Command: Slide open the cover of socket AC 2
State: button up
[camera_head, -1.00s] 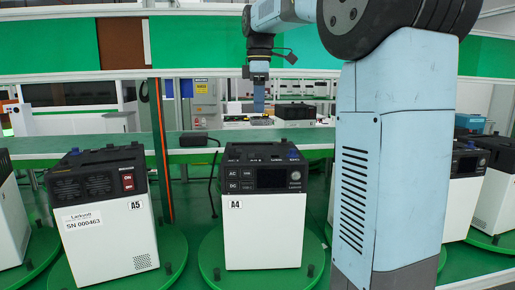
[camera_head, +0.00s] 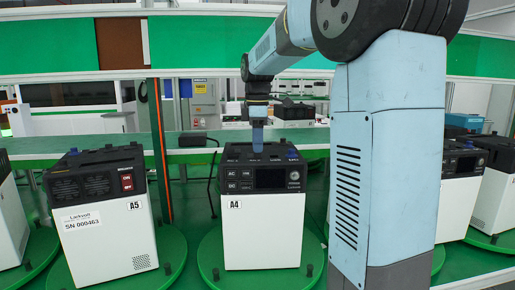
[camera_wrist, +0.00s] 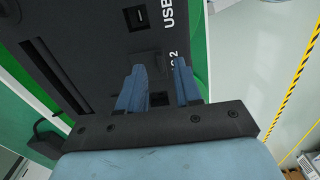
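The power unit marked A4 (camera_head: 262,225) is a white box with a black top, standing on a green turntable. My gripper (camera_head: 257,148) points down at its black top, near the middle of the top. In the wrist view the two blue fingers of my gripper (camera_wrist: 159,68) stand apart over the black top panel (camera_wrist: 85,45). A label ending in "2" shows beside the right finger, its start hidden by the finger. A small dark square recess (camera_wrist: 159,98) shows between the fingers. The cover of AC 2 cannot be made out clearly.
Unit A5 (camera_head: 108,230) stands at the left on its own green turntable (camera_head: 172,255). More units stand at the far left and at the right (camera_head: 458,195). A black adapter (camera_head: 192,140) with a cable lies on the green bench behind. A "USB" socket (camera_wrist: 137,17) is at the wrist view's top.

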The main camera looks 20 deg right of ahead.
jog(key=shift+f, duration=0.95)
jog(key=shift+c, duration=0.5)
grip_shut()
dwell(0.3)
